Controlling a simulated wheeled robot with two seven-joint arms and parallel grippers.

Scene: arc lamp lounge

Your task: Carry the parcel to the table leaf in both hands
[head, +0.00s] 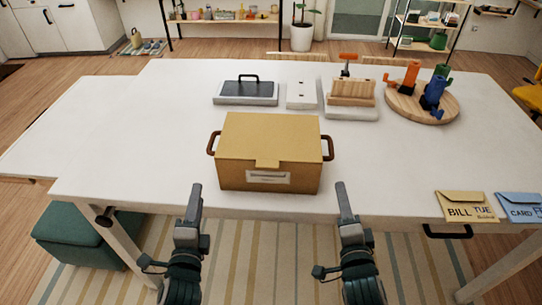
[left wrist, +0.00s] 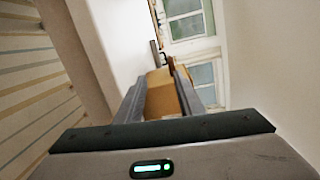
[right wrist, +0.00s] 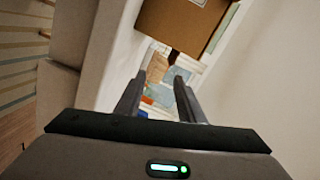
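The parcel (head: 268,145), a tan box with a label on its front and a brown handle on each side, sits upright near the front edge of the white table. The table leaf (head: 75,115) is the pale, empty section at the table's left. My left gripper (head: 196,188) is open and empty, in front of and below the parcel's left handle (head: 212,143). My right gripper (head: 342,186) is open and empty, in front of the right handle (head: 328,147). The parcel also shows beyond the fingers in the left wrist view (left wrist: 162,97) and right wrist view (right wrist: 182,22).
Behind the parcel are a dark lidded tray (head: 246,92), a white plate (head: 301,95), a wooden rack (head: 352,91) and a round board (head: 440,108) with coloured items. Envelopes (head: 466,206) lie at the front right. A green stool (head: 75,236) stands under the left side.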

